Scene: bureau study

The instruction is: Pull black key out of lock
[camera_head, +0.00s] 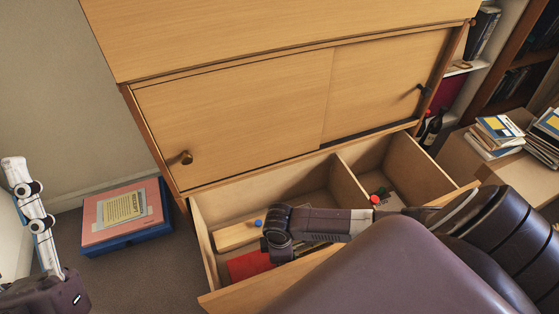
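The bureau (235,105) has a light wood front with two door panels above an open drawer. A small dark piece (424,90), which looks like the black key in its lock, sticks out near the right edge of the right panel. My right arm reaches across the open drawer, well below the key. Its gripper's fingers are not clear, hidden or too small to make out. My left gripper (30,205) is at the far left, pointing up, far from the key. Its fingers overlap in this view, so their opening cannot be told.
The drawer (204,250) juts out, holding a wooden block (236,235), a red item (250,266) and small coloured things. A pink and blue box (125,216) lies on the floor. Books (494,137) and bottles (432,128) stand at right.

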